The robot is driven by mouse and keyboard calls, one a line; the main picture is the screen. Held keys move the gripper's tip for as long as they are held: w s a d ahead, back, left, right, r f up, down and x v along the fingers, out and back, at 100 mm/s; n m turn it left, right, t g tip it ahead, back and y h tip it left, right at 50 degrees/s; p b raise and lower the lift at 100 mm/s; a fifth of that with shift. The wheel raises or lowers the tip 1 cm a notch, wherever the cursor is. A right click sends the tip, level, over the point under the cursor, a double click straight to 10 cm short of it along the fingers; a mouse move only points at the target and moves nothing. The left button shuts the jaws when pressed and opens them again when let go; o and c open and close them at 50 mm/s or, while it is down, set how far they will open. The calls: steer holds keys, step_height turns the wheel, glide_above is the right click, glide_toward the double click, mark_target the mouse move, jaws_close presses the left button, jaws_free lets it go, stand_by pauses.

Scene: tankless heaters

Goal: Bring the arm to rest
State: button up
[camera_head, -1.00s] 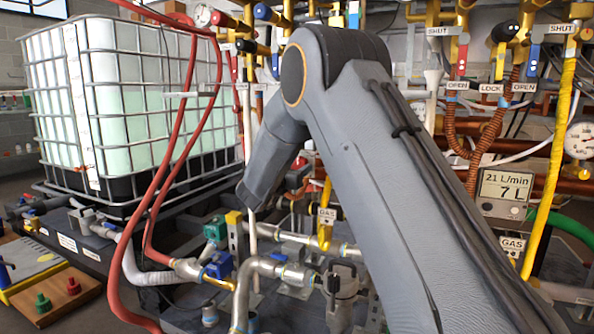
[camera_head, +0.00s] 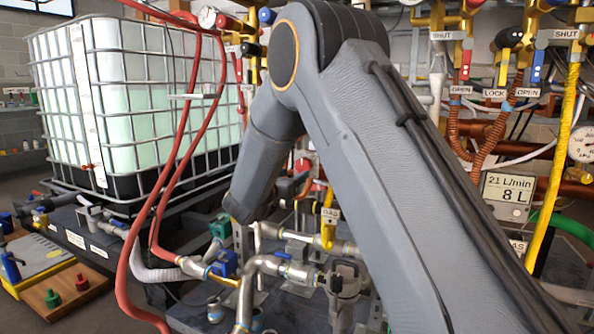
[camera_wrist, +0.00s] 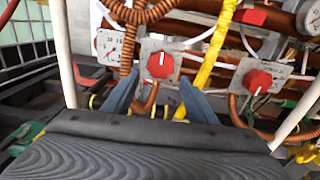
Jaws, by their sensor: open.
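My arm (camera_head: 370,170) spans the middle of the head view, its elbow bent at the top and its lower link sloping down to the left over the pipes. My gripper does not show clearly in the head view. In the wrist view my gripper (camera_wrist: 158,96) shows two blue-grey fingers spread apart with nothing between them. Beyond the fingertips are a red knob (camera_wrist: 161,65) on a plate and a second red knob (camera_wrist: 257,82) to the right. I cannot tell how far off they are.
A caged white tank (camera_head: 140,110) stands at left, with red hoses (camera_head: 186,150) hanging before it. Metal pipes (camera_head: 275,268) run below my arm. A display (camera_head: 508,195) reads 21 L/min, 8 L.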

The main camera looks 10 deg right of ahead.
steer(key=shift+s+a, duration=0.25)
steer(key=shift+s, duration=0.1)
